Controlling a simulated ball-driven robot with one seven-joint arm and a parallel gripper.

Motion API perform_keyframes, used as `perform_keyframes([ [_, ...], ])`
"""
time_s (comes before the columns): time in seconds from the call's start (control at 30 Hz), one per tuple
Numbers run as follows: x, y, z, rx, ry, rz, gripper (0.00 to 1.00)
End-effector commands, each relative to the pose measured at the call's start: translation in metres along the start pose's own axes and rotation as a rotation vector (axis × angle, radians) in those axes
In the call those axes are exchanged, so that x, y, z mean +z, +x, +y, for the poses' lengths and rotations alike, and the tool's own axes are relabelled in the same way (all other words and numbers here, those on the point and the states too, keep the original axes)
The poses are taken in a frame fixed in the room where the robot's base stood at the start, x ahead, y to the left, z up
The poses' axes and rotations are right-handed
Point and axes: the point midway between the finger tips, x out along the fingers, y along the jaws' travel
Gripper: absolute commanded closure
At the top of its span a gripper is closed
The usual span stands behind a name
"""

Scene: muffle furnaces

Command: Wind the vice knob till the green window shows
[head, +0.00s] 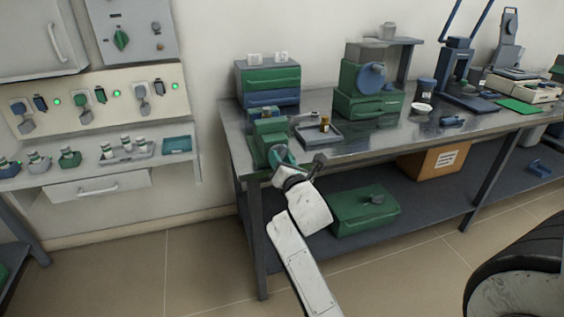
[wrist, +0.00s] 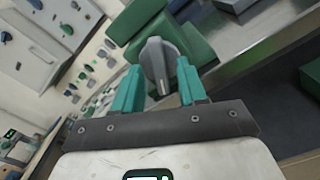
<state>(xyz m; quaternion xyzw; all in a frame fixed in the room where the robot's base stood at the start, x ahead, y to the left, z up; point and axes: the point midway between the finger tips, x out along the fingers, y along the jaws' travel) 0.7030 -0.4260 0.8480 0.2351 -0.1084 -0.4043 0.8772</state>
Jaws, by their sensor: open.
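The green vice (head: 266,133) stands at the front left corner of the metal bench; its green body (wrist: 170,38) also shows in the wrist view. Its grey knob (wrist: 158,58), with a raised grip bar, faces my gripper. My gripper (head: 281,155) is at the front of the vice. In the wrist view its two teal fingers (wrist: 158,75) are apart, one on each side of the knob's bar, with gaps showing. The knob is hidden by my gripper in the head view. I cannot make out a green window in either view.
A grey tray (head: 334,138) with a small brown bottle (head: 325,124) lies right of the vice. Green and blue drawer boxes (head: 270,84) stand behind it. The bench's front edge (head: 385,150) runs rightward from my arm. A green case (head: 350,217) sits on the lower shelf.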

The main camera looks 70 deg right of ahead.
Motion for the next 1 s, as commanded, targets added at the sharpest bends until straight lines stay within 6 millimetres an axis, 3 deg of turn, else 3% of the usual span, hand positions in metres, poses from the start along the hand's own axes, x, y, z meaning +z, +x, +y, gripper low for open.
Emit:
perform_keyframes([
  [0.1,0.0,-0.0002,0.0,0.0,0.0,0.0,0.58],
  [0.53,0.0,-0.0005,-0.0002,0.0,0.0,0.0,1.0],
  [1.0,0.0003,-0.0006,0.0,-0.001,0.042,0.001,1.0],
])
